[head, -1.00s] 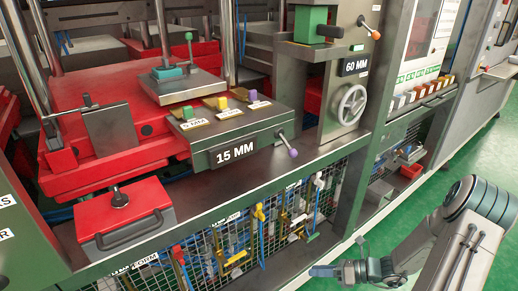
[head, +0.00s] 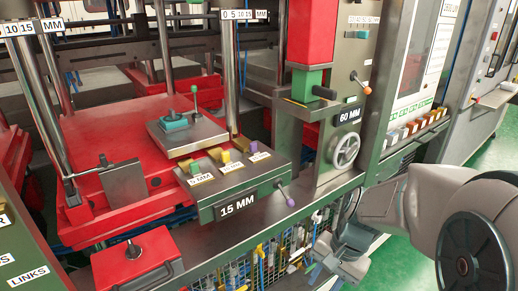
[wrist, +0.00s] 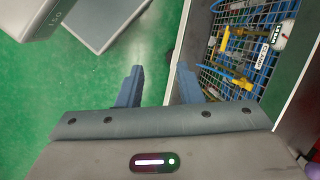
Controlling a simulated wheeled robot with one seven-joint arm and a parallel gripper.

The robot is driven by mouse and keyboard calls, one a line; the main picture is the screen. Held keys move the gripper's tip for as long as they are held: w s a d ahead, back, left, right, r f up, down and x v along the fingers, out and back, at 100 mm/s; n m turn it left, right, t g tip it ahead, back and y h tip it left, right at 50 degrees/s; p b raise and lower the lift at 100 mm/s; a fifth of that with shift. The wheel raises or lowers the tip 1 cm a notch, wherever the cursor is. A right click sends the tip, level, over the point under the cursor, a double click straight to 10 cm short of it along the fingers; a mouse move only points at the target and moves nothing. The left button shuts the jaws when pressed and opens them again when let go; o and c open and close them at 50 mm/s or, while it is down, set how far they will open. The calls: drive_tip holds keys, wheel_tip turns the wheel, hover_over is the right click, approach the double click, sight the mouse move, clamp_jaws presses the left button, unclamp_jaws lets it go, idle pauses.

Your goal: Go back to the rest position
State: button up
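My gripper (wrist: 158,88) shows in the wrist view with its two blue-grey fingers apart and nothing between them. It hangs above the green floor, beside the wire-mesh front of the machine's lower storage. In the head view my gripper (head: 318,268) is low at the centre right, in front of the mesh and below the machine's ledge. My arm fills the right side of the head view and hides part of the floor and cabinet there.
A red box with a handle (head: 135,258) and a 15 MM block (head: 240,204) with a purple-tipped lever stand on the ledge. A handwheel (head: 345,151) is on the 60 MM column. Tools hang behind the mesh (wrist: 245,50). Green floor (wrist: 60,90) lies open at left in the wrist view.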

drive_tip(key=s+r+n+t+h+p, duration=0.3)
drive_tip(key=r+n, duration=0.4)
drive_tip(key=r, duration=0.4)
drive_tip(key=shift+s+d+r+t+p, duration=0.2)
drive_tip(key=shift+s+d+t+p, duration=0.15)
drive_tip(key=shift+s, duration=0.5)
